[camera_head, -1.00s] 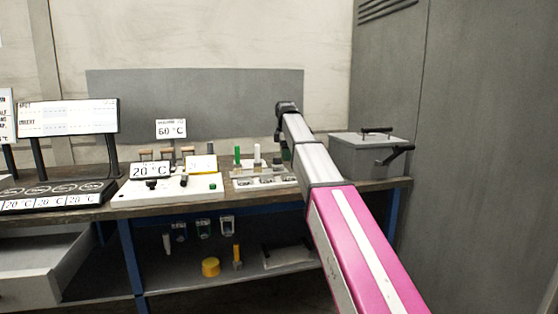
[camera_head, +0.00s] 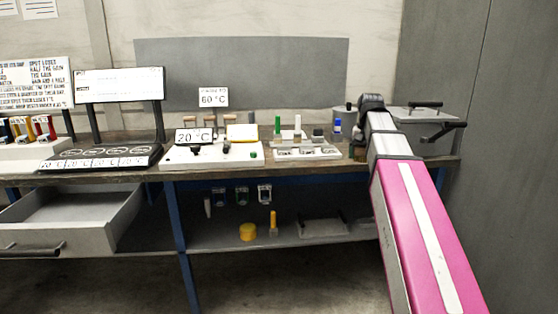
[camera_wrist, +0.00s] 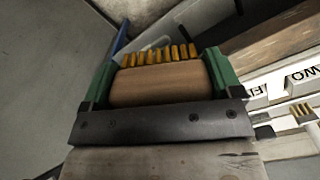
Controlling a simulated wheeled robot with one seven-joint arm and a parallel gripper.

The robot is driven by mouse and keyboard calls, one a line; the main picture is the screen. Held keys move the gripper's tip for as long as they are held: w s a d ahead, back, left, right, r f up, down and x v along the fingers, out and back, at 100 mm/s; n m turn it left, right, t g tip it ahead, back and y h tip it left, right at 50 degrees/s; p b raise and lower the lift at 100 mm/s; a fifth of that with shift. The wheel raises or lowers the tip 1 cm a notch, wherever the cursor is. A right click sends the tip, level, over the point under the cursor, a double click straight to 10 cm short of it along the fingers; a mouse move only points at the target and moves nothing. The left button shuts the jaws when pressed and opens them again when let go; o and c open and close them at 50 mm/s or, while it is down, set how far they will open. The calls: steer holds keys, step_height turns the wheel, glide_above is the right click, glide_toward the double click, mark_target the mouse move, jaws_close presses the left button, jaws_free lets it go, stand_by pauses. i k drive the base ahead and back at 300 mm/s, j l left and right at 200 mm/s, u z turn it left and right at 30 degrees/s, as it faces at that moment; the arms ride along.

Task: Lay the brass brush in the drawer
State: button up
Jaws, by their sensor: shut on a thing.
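The brass brush (camera_wrist: 160,84) has a wooden block with a row of golden bristle tufts along its far edge. In the wrist view it sits between the green fingers of my gripper (camera_wrist: 159,72), which is shut on it. The drawer (camera_head: 102,238) is pulled open at the left under the bench in the head view. It is grey, with a dark handle on its front, and the part of its inside that shows looks empty. In the head view my arm reaches over the right part of the bench, well away from the drawer; my gripper and the brush are hidden there.
The bench top (camera_head: 300,164) carries a white hot-plate unit (camera_head: 205,154), a black panel (camera_head: 100,158), a tray of small items (camera_head: 306,153) and a grey box (camera_head: 425,120). Below, a shelf holds a yellow pot (camera_head: 247,232). Open floor lies in front.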

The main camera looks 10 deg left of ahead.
mark_target(78, 219)
steer(key=k+j, duration=0.1)
steer(key=j, duration=0.45)
steer(key=k+j, duration=0.15)
steer(key=j, duration=0.35)
steer(key=k+j, duration=0.1)
steer(key=j, duration=0.45)
steer(key=k+j, duration=0.15)
steer(key=j, duration=0.35)
steer(key=k+j, duration=0.1)
steer(key=j, duration=0.45)
steer(key=k+j, duration=0.1)
steer(key=j, duration=0.45)
steer(key=k+j, duration=0.15)
steer(key=j, duration=0.35)
steer(key=k+j+z, duration=0.1)
steer(key=j, duration=0.45)
